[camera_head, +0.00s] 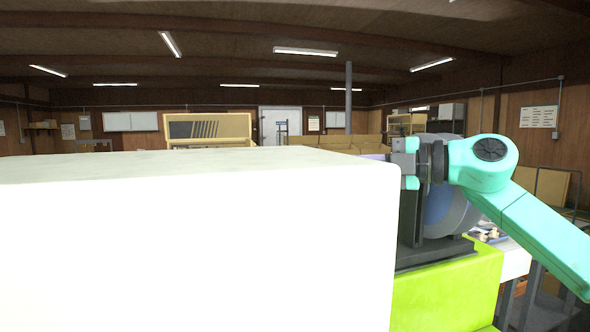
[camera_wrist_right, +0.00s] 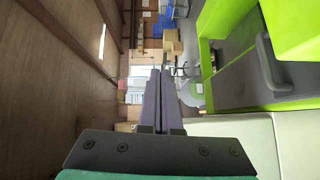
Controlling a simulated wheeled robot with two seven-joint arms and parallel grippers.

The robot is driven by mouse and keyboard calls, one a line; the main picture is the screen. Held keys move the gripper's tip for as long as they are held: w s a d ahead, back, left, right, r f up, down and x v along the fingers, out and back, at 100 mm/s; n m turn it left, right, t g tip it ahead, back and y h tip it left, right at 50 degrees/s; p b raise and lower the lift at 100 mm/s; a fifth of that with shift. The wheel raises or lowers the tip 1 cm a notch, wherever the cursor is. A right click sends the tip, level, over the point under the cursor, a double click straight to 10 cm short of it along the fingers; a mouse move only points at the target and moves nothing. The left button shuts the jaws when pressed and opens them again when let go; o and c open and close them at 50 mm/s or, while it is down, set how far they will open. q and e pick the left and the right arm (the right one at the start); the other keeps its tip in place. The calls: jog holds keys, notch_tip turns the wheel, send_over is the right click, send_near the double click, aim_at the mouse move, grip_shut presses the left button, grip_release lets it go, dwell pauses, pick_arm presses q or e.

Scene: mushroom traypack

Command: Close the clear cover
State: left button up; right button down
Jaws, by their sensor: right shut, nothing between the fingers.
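I cannot make out a clear cover in either view. A bright green machine (camera_head: 450,290) stands at the right of the head view, with a large grey round part (camera_head: 440,208) behind my right arm. In the right wrist view, its green frame (camera_wrist_right: 213,55) surrounds a dark grey panel (camera_wrist_right: 310,80) with a dark bar handle (camera_wrist_right: 266,65). My right gripper (camera_wrist_right: 158,70) is shut and empty, left of the frame and apart from it. In the head view, its wrist is above the machine; the white block's edge partly hides the fingers. My left gripper is not in view.
A large white block (camera_head: 200,240) fills the lower left of the head view and hides what lies behind it. A beige machine (camera_head: 208,128) and several cardboard boxes (camera_head: 340,141) stand farther back. A white table (camera_head: 515,260) is at the right.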

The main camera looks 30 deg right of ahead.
jog(key=r+p+x, duration=0.1)
jog(key=p+x, duration=1.1)
jog(key=x, duration=0.1)
jog(key=shift+w+d, duration=0.3)
